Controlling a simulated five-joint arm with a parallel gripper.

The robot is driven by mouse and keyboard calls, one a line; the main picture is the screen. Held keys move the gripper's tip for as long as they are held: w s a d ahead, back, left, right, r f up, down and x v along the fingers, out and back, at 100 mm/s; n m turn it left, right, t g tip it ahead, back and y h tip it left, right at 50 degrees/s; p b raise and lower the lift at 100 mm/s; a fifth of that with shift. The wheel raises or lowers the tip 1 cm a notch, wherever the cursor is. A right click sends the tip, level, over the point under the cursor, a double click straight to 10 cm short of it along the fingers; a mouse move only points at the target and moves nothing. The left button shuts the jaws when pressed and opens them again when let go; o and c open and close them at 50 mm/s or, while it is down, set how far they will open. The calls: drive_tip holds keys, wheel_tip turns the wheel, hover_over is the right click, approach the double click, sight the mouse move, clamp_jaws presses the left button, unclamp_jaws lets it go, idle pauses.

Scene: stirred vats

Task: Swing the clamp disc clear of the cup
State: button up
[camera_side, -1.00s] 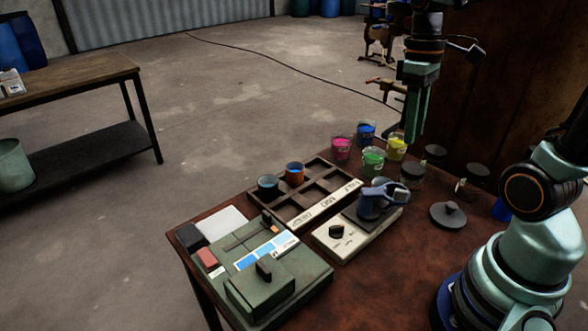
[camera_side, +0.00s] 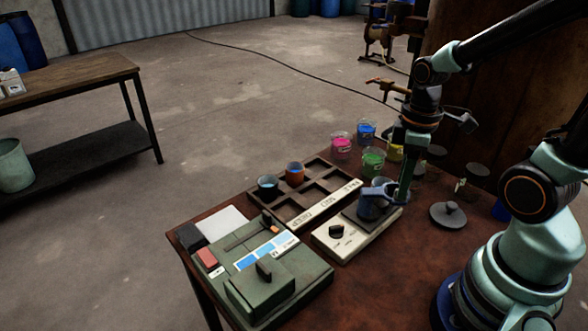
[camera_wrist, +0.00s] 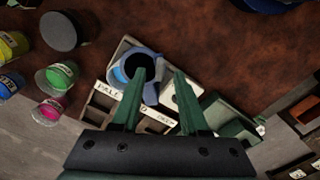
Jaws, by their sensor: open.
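A blue-grey cup (camera_side: 370,208) stands on the dark top of a pale stirrer box (camera_side: 340,235). In the wrist view the cup (camera_wrist: 128,68) shows from above, with blue liquid inside and a blue-grey rim. A blue-grey clamp part (camera_side: 379,189) sits at the cup's upper right; I cannot clearly separate its disc from the cup's rim or handle. My gripper (camera_side: 403,196) is low at the right side of the cup. In the wrist view my open gripper (camera_wrist: 160,73) has its left finger over the cup's right side and its right finger beyond it. Contact is unclear.
A labelled rack (camera_side: 290,205) holding two cups lies left of the box. A green machine (camera_side: 275,285) stands in front. Pink (camera_side: 341,146), blue (camera_side: 366,132) and green (camera_side: 373,162) cups stand behind. A dark lid (camera_side: 448,215) lies to the right.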

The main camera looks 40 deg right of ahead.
drive_tip(key=shift+f, duration=1.05)
clamp_jaws()
idle(0.7)
